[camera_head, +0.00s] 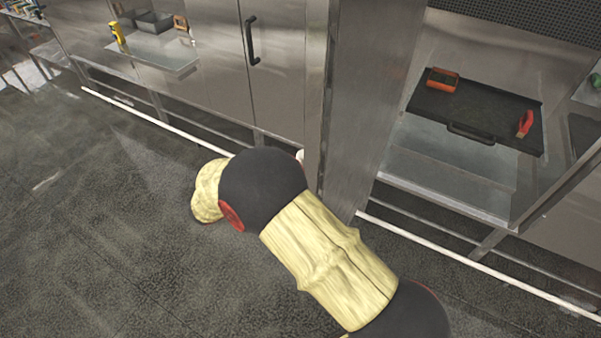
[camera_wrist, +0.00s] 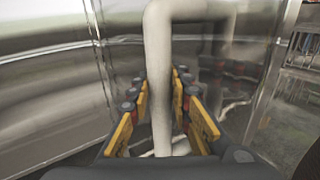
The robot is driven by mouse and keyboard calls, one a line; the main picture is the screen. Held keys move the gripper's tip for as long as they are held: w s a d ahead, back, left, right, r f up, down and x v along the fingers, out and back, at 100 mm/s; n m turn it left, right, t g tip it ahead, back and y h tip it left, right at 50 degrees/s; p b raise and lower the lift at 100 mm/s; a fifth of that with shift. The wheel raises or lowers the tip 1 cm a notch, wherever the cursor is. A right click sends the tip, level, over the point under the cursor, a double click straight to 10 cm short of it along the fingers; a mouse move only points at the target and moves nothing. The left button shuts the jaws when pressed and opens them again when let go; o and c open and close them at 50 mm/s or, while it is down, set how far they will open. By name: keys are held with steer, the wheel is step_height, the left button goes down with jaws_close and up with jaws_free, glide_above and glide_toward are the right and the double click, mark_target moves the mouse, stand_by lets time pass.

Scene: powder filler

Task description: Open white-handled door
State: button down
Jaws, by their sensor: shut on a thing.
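The white handle (camera_wrist: 158,50) runs upright between the yellow-padded fingers of my gripper (camera_wrist: 160,88) in the wrist view. My gripper is shut on it. The steel door (camera_head: 372,90) stands swung out from the cabinet in the head view, with the cabinet inside showing to its right. Only a small white bit of the handle (camera_head: 300,156) shows in the head view, at the door's left side. My arm hides my gripper there. In the wrist view the shiny door face (camera_wrist: 215,70) mirrors the handle and fingers.
Inside the open cabinet a black tray (camera_head: 475,108) holds an orange-rimmed box (camera_head: 442,80) and a red item (camera_head: 525,123). A closed cabinet with a black handle (camera_head: 251,40) stands left of the door. The dark floor (camera_head: 100,220) at left is clear.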

steer(key=c, duration=1.6)
jaws_free()
steer(key=shift+c, duration=0.2)
steer(key=v, duration=1.2)
